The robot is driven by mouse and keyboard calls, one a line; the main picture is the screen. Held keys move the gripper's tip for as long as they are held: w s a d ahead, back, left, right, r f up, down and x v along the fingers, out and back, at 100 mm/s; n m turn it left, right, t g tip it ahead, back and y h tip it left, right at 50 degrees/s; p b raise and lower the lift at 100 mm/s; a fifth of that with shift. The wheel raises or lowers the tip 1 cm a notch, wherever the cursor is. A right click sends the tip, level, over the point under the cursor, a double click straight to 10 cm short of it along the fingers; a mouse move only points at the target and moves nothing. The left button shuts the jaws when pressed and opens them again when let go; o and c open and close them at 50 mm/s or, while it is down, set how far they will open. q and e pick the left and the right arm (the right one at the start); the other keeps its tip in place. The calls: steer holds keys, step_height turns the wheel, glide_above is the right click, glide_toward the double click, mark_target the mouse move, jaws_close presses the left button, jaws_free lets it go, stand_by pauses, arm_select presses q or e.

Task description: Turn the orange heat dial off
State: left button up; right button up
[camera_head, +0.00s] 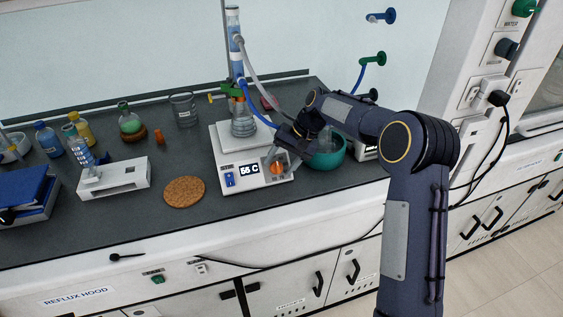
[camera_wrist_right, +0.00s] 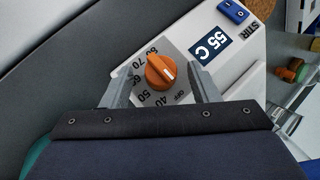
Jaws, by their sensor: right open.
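The orange heat dial (camera_wrist_right: 160,72) is on the sloped front panel of the white hotplate (camera_head: 222,160). It also shows in the head view (camera_head: 277,169). Numbers and an OFF mark ring the dial; a white mark shows on its face, but I cannot tell exactly which label it points to. The display beside it (camera_wrist_right: 210,45) reads 55 C. My right gripper (camera_head: 280,160) is open, with its grey fingers on either side of the dial in the right wrist view. I cannot tell whether they touch it. My left gripper is not in view.
A flask with a tall blue condenser (camera_head: 235,60) and hoses stands on the hotplate, close to my right arm. A teal bowl (camera_head: 327,155) is just right of the hotplate. A cork mat (camera_head: 184,191) lies to the left. The blue STIR switch (camera_wrist_right: 233,11) is near the display.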

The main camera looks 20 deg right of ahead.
steer(key=v, duration=0.7)
steer(key=shift+d+r, duration=0.2)
steer(key=shift+r, duration=0.15)
steer(key=s+d+r+n+t+h, duration=0.1)
steer(key=s+r, duration=0.3)
steer(key=s, duration=0.5)
steer(key=s+d+r+t, duration=0.1)
steer(key=s+r, duration=0.2)
steer(key=s, duration=0.6)
steer(key=s+a+f+t, duration=0.1)
steer(key=s+f, duration=0.1)
steer(key=s, duration=0.4)
steer(key=s+a+f+n, duration=0.1)
steer(key=s+f, duration=0.2)
steer(key=s, duration=0.3)
steer(key=s+a+f+t+h, duration=0.1)
steer(key=s+f, duration=0.2)
steer(key=s, duration=0.3)
steer(key=shift+s+a+f+n+t, duration=0.2)
steer(key=shift+s+a+n+t, duration=0.1)
steer(key=shift+s+n, duration=0.1)
